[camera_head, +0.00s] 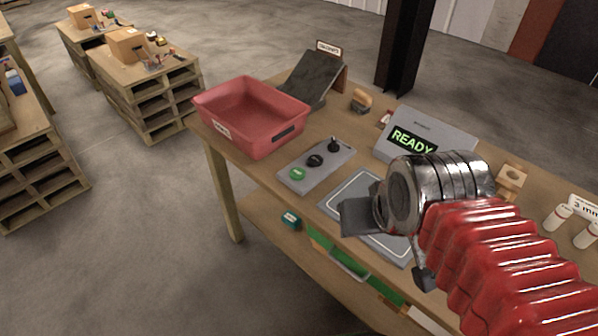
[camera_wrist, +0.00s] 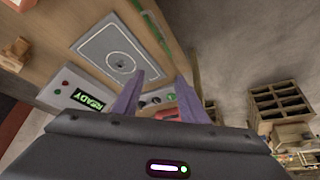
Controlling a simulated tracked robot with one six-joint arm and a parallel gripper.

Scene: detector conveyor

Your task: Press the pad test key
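A grey control panel (camera_head: 317,166) lies on the bench with a green round button (camera_head: 298,174), a black round knob (camera_head: 315,160) and a black upright knob (camera_head: 334,146). I cannot read which one is the pad test key. A flat grey pad (camera_head: 346,190) with a white outline lies beside it, partly hidden by my arm; it shows fully in the wrist view (camera_wrist: 117,50). A display box (camera_head: 425,128) reads READY. My gripper (camera_wrist: 160,78) is open and empty above the bench, its two fingers apart. In the head view my gripper (camera_head: 357,218) hangs over the pad.
A red tray (camera_head: 250,112) stands at the bench's left end, left of the panel. A dark sloped stand (camera_head: 312,76) is behind it. A wooden block (camera_head: 510,180) and white bottles (camera_head: 558,217) stand to the right. A dark post (camera_head: 402,45) rises behind the bench.

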